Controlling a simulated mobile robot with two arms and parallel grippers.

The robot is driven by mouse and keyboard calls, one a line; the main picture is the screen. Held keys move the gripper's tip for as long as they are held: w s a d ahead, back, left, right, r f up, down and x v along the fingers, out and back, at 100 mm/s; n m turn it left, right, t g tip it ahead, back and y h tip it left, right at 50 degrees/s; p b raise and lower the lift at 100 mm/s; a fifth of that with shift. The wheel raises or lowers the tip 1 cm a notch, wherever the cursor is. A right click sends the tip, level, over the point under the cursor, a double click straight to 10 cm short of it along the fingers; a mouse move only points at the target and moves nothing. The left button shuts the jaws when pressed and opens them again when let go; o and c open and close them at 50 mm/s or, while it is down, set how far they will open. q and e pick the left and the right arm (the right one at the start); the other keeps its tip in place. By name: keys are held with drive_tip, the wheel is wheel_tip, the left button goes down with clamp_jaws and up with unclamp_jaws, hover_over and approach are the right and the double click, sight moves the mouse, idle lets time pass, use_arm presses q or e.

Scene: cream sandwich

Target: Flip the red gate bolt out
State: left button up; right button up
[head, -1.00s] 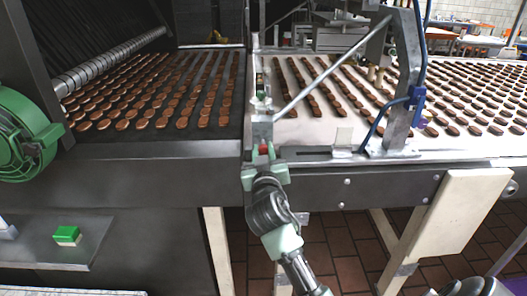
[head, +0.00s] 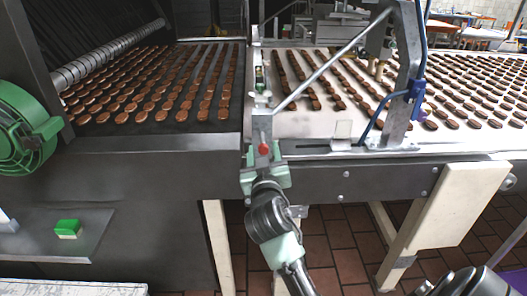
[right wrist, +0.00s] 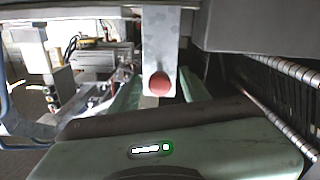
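The red bolt (head: 264,149) shows as a round red knob on a grey metal upright (head: 261,128) at the gap between the two belts. My right gripper (head: 264,166) has its pale green fingers apart, just below the knob in the head view. In the right wrist view the red knob (right wrist: 160,83) sits on the grey plate, between the two green fingers (right wrist: 157,98), with visible gaps beside it. The fingers do not appear closed on it. Whether the knob touches the gripper cannot be told. My left gripper is not in view.
Brown biscuits lie in rows on the dark left belt (head: 232,115) and the white right belt (head: 300,122). A slanted metal bar (head: 325,70) and grey post (head: 405,75) stand right of the bolt. A green fan (head: 25,135) is at the left.

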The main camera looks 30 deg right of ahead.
drive_tip(key=b+v, duration=0.1)
drive_tip(key=v, duration=0.6)
drive_tip(key=shift+s+a, duration=0.2)
drive_tip(key=shift+s, duration=0.1)
